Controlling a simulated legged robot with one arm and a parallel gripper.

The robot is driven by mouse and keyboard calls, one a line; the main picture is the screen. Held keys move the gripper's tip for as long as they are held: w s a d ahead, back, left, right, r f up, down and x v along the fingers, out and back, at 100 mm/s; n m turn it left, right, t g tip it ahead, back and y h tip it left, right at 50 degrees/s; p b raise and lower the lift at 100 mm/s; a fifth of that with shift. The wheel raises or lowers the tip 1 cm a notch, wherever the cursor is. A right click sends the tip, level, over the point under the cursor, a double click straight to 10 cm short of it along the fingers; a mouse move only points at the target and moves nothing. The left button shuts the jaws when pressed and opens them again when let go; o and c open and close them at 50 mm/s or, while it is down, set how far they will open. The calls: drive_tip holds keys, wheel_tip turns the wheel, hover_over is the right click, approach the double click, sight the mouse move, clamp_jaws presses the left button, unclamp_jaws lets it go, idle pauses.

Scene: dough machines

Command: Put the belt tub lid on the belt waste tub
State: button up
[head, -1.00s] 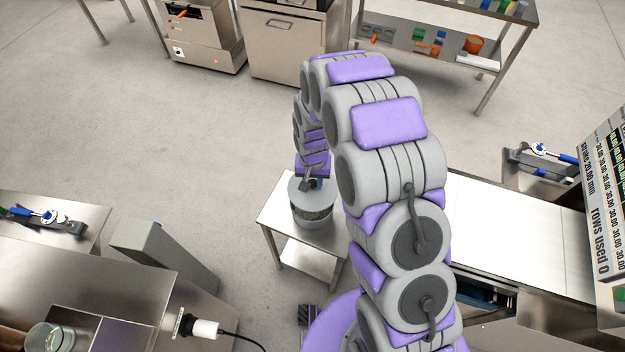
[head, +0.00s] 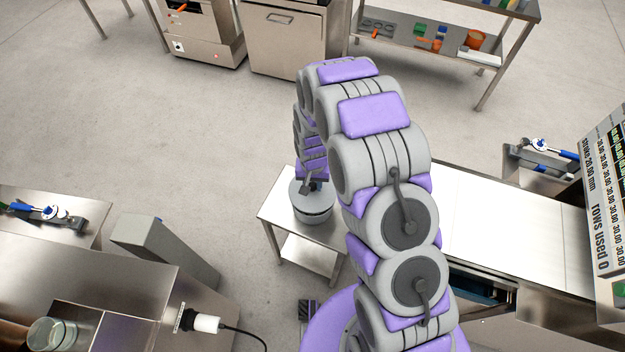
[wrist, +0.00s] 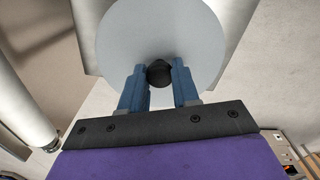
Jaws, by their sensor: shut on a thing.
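The belt tub lid (wrist: 160,28) is a light grey disc with a black knob in the wrist view. The blue fingers of my gripper (wrist: 158,74) are shut on the knob, one on each side. In the head view, my gripper (head: 311,187) points down over the grey belt waste tub (head: 314,215). The lid (head: 303,201) lies across the tub's top and looks level, with no clear gap at the rim. Full seating cannot be told. In the wrist view the lid hides the tub.
The tub stands on a small steel table (head: 271,212) with a lower shelf. A steel counter (head: 490,220) is right of my arm. A grey sloped housing (head: 165,250) and a bench (head: 90,265) are at left. Open floor (head: 200,130) lies behind.

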drive_tip(key=shift+f, duration=0.8)
drive_tip(key=shift+f, duration=0.95)
idle(0.3)
idle(0.5)
drive_tip(key=o, duration=1.1)
drive_tip(key=shift+r, duration=0.1)
wheel_tip(320, 180, up, 17)
drive_tip(key=p, duration=0.2)
drive_tip(key=shift+p, duration=0.4)
